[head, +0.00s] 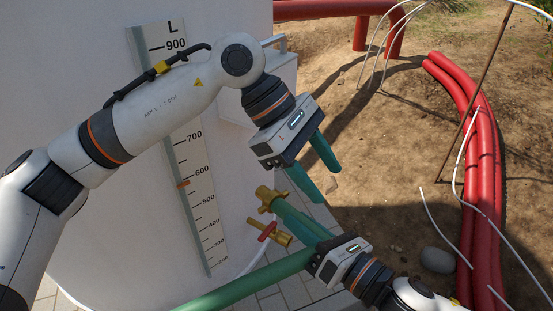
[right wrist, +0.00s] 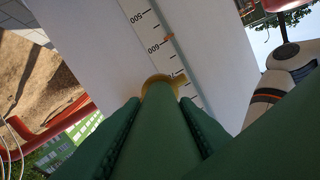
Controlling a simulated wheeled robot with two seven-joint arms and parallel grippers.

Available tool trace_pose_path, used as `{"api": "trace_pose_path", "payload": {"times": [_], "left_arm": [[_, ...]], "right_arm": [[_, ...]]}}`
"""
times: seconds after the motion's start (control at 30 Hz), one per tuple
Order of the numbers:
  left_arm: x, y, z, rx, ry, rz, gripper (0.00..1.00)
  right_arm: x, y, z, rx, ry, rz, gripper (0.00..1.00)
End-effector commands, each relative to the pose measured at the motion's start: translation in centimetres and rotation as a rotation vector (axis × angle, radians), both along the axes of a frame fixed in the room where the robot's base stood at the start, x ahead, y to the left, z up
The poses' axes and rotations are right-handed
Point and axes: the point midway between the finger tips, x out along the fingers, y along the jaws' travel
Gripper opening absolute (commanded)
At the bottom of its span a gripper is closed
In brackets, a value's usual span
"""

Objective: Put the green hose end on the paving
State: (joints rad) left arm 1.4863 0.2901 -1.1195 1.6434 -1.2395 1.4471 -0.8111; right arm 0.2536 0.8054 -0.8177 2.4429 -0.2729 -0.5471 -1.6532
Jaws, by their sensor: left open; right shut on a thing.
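The green hose (head: 240,287) ends in a brass coupling (head: 267,198), held in the air in front of the white tank. My right gripper (head: 287,214), from the lower right, is shut on the hose end. In the right wrist view the hose (right wrist: 152,128) lies between both fingers, with the brass coupling (right wrist: 158,80) beyond the fingertips. My left gripper (head: 324,184) is open and empty, above and to the right of the coupling, fingers pointing down. The grey paving (head: 272,302) shows at the tank's foot, partly hidden by the hose and my arms.
The white tank (head: 90,200) with its level scale (head: 192,165) stands close on the left. A brass tap (head: 275,235) with a red handle sits just below the coupling. Red pipes (head: 485,170), thin white tubes and a grey stone (head: 438,260) lie on bare soil to the right.

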Motion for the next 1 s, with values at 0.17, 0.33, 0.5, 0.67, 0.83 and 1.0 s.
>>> {"api": "trace_pose_path", "payload": {"times": [0.17,0.33,0.5,0.67,0.83,1.0], "left_arm": [[-0.3,3.7,1.1,0.270,-0.328,-0.127,0.52],[-0.1,5.8,1.8,0.407,-0.466,-0.173,0.52],[0.1,6.1,1.1,0.437,-0.493,-0.183,0.52],[0.4,5.7,-1.4,0.436,-0.488,-0.184,0.52],[0.8,5.1,-4.7,0.434,-0.487,-0.182,0.52],[1.2,4.6,-7.5,0.433,-0.488,-0.183,0.52]], "right_arm": [[0.0,0.0,0.1,0.001,-0.003,0.001,0.00],[0.0,0.0,0.1,0.001,-0.003,0.001,0.00],[0.0,0.0,0.1,0.001,-0.003,0.001,0.00],[0.0,0.0,0.1,0.001,-0.003,0.001,0.00],[0.0,0.0,0.1,0.001,-0.003,0.001,0.00],[0.0,0.0,0.1,0.001,-0.003,0.001,0.00]]}}
